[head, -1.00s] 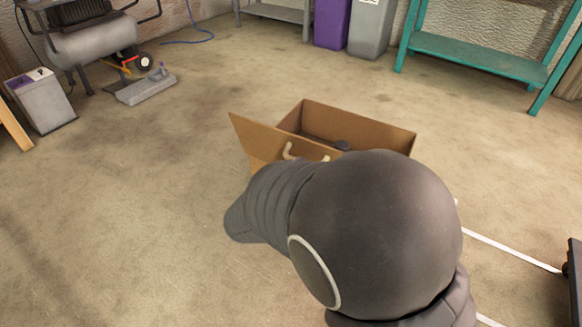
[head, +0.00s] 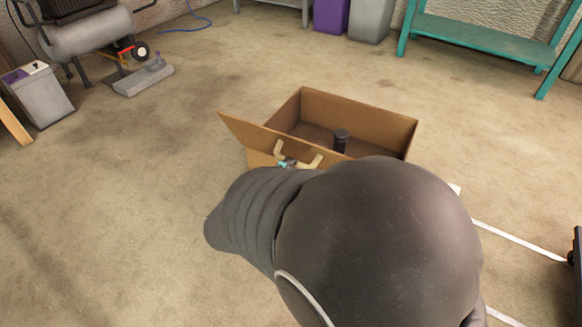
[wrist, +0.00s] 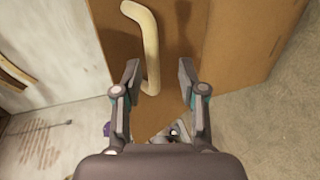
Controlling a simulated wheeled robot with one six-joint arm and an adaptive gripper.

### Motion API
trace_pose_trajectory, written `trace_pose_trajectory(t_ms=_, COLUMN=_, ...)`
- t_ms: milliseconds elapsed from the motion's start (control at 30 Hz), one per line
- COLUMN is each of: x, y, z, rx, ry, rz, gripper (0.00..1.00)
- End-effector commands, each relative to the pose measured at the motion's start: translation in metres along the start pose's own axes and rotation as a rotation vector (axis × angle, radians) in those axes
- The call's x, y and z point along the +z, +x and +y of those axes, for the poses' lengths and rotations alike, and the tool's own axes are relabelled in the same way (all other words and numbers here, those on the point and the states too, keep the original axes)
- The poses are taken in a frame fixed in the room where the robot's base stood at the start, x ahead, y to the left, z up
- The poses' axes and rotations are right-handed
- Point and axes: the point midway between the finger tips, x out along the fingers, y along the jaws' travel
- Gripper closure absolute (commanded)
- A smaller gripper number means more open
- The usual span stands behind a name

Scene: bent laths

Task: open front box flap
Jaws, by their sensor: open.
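An open-topped cardboard box (head: 375,115) stands on the floor in the head view. Its front flap (head: 240,127) sticks out past the box's left side at an angle. A beige bent handle (head: 315,161) is on the flap's outer face. It also shows in the wrist view (wrist: 150,40), in front of the brown panel. My gripper (wrist: 159,78) is open, with the handle's lower end between its fingers, closer to the left one. I cannot tell whether they touch. In the head view only a small teal part of my gripper shows by the handle; my arm hides the box's lower front.
A dark cylinder (head: 341,141) stands inside the box. White floor lines (head: 515,246) and a dark object (head: 577,262) are at the right. A teal bench (head: 490,45) is at the back right, a grey bin (head: 40,94) at the left. Floor around the box is open.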

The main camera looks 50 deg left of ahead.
Motion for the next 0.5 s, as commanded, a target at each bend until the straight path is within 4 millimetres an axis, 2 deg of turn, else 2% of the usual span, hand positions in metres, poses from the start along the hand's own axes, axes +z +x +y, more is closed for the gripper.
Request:
trace_pose_trajectory(t_ms=100, x=-0.001, y=-0.026, z=0.000, rx=0.001, ry=0.000, rz=0.004, gripper=0.59)
trace_pose_trajectory(t_ms=300, x=-0.001, y=-0.062, z=-0.001, rx=-0.001, ry=-0.002, rz=0.004, gripper=0.59)
trace_pose_trajectory(t_ms=500, x=0.000, y=-0.083, z=-0.001, rx=-0.002, ry=-0.001, rz=0.000, gripper=0.59)
